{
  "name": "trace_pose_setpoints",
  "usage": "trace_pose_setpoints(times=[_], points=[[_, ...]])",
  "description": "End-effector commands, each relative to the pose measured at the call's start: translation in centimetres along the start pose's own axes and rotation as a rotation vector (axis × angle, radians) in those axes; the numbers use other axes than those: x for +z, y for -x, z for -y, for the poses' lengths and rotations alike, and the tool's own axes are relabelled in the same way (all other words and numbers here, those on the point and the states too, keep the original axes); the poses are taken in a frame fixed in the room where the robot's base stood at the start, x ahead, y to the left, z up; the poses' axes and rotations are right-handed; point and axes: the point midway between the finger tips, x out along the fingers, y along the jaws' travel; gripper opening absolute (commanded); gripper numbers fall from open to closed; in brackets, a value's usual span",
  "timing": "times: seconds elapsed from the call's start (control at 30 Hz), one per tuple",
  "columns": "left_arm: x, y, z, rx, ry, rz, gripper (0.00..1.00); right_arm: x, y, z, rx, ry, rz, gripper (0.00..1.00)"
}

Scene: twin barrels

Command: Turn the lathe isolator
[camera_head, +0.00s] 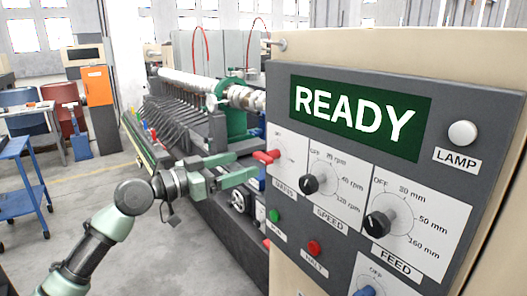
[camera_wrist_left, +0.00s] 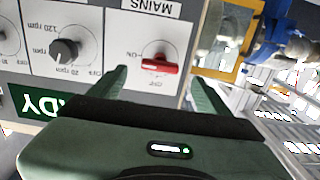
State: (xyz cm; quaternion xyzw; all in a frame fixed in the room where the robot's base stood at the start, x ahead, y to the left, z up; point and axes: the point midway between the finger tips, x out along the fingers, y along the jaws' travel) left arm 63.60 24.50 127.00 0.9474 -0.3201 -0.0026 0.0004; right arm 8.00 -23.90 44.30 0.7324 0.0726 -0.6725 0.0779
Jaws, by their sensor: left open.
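The lathe isolator is a red bar knob (camera_head: 266,156) on a white plate at the left of the control panel. In the left wrist view, which is upside down, the red knob (camera_wrist_left: 160,66) sits above the MAINS label, its bar lying level across the dial. My left gripper (camera_head: 256,163) is open at the panel's left edge, with its fingers pointing at the knob. In the wrist view the fingers (camera_wrist_left: 158,82) show one on each side of the knob; I cannot tell whether they touch it. My right gripper is out of view.
The panel (camera_head: 450,95) has a green READY display (camera_head: 358,115), a white lamp (camera_head: 463,133), and black SPEED (camera_head: 309,184) and FEED (camera_head: 377,224) knobs. Green (camera_head: 274,215) and red (camera_head: 314,248) buttons are below. The lathe (camera_head: 190,115) stands behind my gripper. Open floor lies left.

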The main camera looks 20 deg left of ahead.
Motion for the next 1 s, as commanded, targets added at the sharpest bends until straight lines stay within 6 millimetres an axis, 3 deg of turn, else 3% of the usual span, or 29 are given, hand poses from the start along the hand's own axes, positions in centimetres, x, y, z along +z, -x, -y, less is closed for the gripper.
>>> trace_pose_setpoints(times=[0.13,0.5,0.9,1.0], points=[[-1.1,-1.2,-0.5,0.015,-0.005,-0.008,0.78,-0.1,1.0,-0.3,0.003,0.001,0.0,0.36],[-0.9,-6.7,-0.5,0.013,-0.003,-0.006,0.78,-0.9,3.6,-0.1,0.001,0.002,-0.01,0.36],[-0.6,-7.7,-0.5,0.011,-0.006,-0.005,0.78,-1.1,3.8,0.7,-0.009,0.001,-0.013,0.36],[-0.6,-7.6,-0.5,0.011,-0.006,-0.005,0.5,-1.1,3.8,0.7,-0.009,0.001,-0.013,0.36]])
